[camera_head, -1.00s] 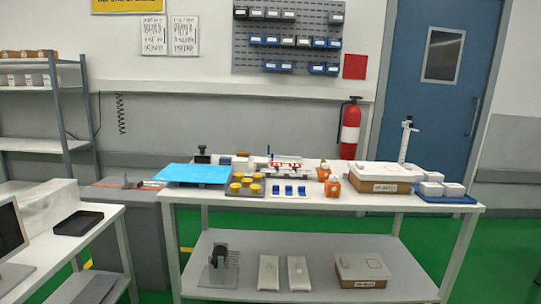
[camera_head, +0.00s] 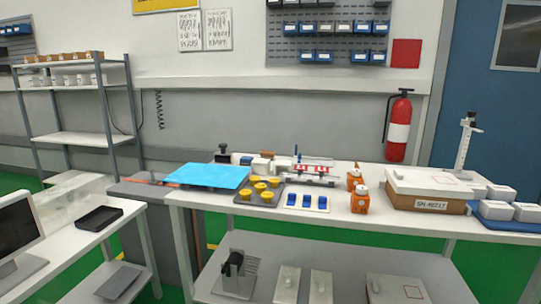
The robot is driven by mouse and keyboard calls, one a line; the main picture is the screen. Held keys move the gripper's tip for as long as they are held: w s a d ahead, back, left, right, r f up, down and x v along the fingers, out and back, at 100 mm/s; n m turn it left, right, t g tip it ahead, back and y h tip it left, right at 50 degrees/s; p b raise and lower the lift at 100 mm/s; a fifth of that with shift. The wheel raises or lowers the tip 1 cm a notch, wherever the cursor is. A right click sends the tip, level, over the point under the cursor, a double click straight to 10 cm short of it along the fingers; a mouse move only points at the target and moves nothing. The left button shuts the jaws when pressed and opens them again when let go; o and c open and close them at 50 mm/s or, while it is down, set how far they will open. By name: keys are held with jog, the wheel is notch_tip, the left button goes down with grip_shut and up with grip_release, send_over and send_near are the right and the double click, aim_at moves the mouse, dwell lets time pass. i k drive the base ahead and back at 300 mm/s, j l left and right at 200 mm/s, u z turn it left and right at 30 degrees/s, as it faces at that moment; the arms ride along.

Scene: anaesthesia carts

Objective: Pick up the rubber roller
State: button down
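I cannot make out the rubber roller with certainty. A small dark object with a knob on top (camera_head: 222,153) stands at the back left of the white table (camera_head: 400,227), behind a blue sheet (camera_head: 207,176). A black round part on a grey stand (camera_head: 233,264) is on the lower shelf. Either is too small to identify. My gripper is not in view.
On the table are a tray of yellow cups (camera_head: 260,191), blue blocks (camera_head: 306,201), orange bottles (camera_head: 360,199) and a box with a white lid (camera_head: 430,203). A desk with a monitor (camera_head: 18,232) stands left. Green floor shows at right.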

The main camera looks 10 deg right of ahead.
aim_at(221, 157)
jog(key=u, duration=1.75)
jog(key=z, duration=1.75)
jog(key=i+z, duration=0.15)
jog(key=i, duration=0.75)
jog(key=i+j+z, duration=0.15)
jog(key=i, duration=0.8)
